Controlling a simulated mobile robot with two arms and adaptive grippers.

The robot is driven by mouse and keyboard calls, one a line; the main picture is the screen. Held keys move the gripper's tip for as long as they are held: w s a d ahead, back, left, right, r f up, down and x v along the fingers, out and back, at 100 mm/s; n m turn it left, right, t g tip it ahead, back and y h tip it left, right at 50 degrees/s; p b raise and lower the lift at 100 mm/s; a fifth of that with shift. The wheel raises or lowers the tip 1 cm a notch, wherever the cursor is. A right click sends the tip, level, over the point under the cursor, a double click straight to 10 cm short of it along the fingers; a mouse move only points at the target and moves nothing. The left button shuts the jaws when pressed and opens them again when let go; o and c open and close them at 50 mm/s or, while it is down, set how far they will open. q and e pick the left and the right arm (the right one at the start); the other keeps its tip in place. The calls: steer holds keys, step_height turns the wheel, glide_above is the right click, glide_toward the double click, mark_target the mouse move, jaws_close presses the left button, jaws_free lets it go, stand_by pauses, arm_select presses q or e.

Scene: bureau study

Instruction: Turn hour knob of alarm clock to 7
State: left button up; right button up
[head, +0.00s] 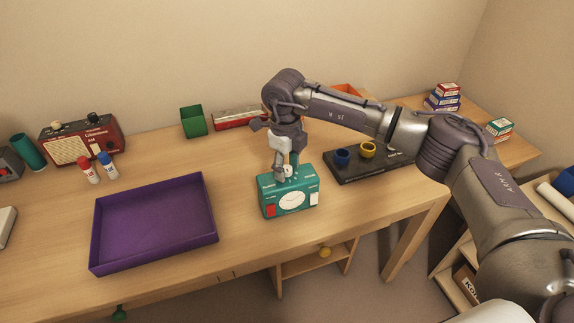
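The teal alarm clock (270,207) stands upright on the desk near its front edge, with a white round dial on its front and a red patch and a white patch beside it. My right gripper (287,175) points down at the top of the clock, with its fingers at the small knobs there. The fingers cover part of the top, so I cannot tell which knob they touch or whether they are closed on it. The hour knob's setting is too small to read. My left gripper is not in view.
A purple tray (150,262) lies left of the clock. A black board (385,172) with a blue ring (342,158) and a yellow ring (367,150) is to the right. A red radio (100,138), glue bottles and a green box (193,122) stand behind. The desk's front edge is close.

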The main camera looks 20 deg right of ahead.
mark_target(286, 170)
steer(key=shift+r, duration=0.1)
step_height(286, 170, up, 12)
steer(key=shift+a, duration=0.2)
stand_by(0.4)
steer(key=shift+s, duration=0.1)
